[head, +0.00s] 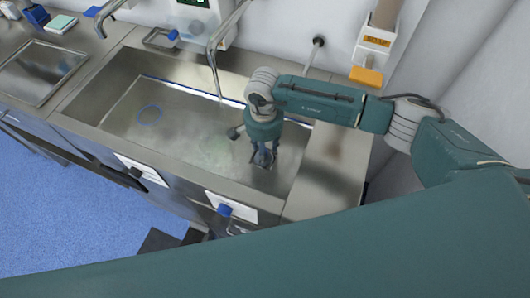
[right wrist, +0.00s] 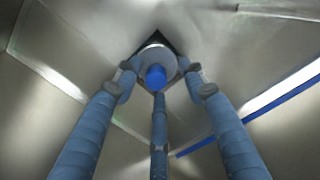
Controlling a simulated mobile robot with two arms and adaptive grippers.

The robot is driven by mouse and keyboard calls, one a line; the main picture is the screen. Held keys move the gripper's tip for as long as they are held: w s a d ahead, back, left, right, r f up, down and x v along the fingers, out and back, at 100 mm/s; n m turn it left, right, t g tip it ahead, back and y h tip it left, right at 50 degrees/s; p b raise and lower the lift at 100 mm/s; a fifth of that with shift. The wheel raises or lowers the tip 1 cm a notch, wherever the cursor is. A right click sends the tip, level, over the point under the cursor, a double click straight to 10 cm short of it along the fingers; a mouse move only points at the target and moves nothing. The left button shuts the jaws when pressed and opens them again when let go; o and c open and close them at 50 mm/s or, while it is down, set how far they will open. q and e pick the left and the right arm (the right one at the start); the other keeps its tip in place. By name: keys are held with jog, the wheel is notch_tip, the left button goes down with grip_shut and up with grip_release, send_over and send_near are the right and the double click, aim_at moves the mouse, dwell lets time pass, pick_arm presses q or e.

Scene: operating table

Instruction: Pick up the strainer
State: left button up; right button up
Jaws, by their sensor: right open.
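The strainer, a round grey disc with a blue knob (right wrist: 156,77), shows in the right wrist view over a dark square opening in the metal sink floor. My right gripper (right wrist: 160,86) is open, its blue-grey fingers spread around the knob. I cannot tell whether any finger touches it. In the head view my right gripper (head: 263,157) points down into the right part of the sink (head: 185,135), and it hides the strainer there. My left gripper is not in view.
Curved metal taps (head: 213,65) rise at the back of the sink. A yellow-marked dispenser (head: 372,50) hangs on the wall. The right counter (head: 330,165) is clear.

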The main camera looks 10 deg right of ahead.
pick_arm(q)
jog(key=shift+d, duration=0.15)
pick_arm(e)
grip_shut()
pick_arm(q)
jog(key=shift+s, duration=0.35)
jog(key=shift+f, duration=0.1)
